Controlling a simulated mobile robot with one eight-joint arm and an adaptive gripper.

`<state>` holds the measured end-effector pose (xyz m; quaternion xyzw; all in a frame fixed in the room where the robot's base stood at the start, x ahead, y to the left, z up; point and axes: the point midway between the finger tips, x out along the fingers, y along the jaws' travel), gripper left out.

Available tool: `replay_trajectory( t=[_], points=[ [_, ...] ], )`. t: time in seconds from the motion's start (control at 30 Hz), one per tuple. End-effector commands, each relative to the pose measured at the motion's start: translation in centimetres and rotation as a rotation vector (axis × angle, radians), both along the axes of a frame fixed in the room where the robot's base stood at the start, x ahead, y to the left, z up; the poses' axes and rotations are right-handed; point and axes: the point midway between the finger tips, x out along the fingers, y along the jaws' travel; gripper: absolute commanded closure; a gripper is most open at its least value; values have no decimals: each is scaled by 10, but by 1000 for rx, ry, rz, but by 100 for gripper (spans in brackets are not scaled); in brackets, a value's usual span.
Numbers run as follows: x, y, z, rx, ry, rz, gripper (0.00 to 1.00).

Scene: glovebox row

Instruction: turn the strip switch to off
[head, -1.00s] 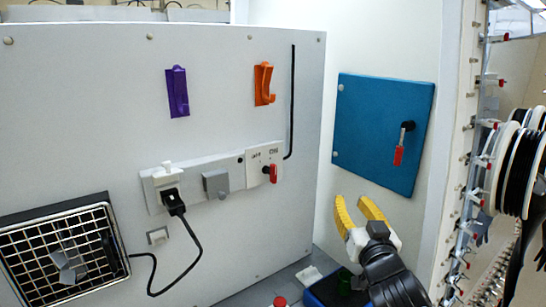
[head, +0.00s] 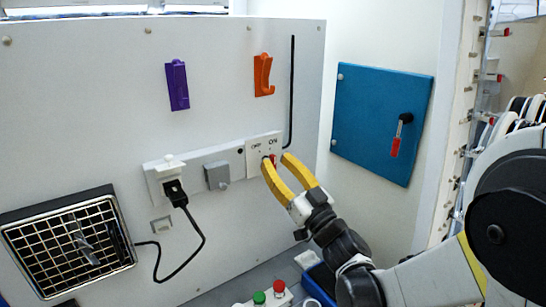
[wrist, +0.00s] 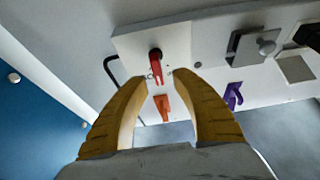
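The power strip (head: 198,167) runs across the pale wall panel. At its right end is a white switch plate (head: 263,144) marked OFF on the left and ON on the right. The red strip switch (head: 272,158) is on this plate, partly hidden by my gripper in the head view. In the wrist view the red switch (wrist: 156,67) shows its lever whole, in the gap between my fingertips. My gripper (head: 276,159) has its yellow fingers open, with the tips close to the plate, one each side of the switch. I cannot tell whether either finger touches it.
A black plug (head: 174,192) with a cord sits in the strip, left of a grey box (head: 217,176). Purple (head: 178,86) and orange (head: 263,75) hooks are above. A blue door (head: 377,115) with a red-handled latch (head: 398,140) is at right. Red and green buttons (head: 260,297) are below.

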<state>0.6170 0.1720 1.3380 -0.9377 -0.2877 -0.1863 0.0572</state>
Motion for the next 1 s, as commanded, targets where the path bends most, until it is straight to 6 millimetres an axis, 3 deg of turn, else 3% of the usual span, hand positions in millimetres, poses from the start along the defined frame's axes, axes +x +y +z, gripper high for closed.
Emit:
replay_trajectory(
  t=[0.2, 0.47, 0.5, 0.6, 1.0],
  points=[
    [15, 10, 7, 1, -1, 0, 68],
    [16, 10, 8, 0, 0, -1, 68],
    [16, 10, 8, 0, 0, -1, 72],
    [16, 10, 8, 0, 0, -1, 100],
    [16, 10, 8, -11, -9, -2, 100]
  ],
)
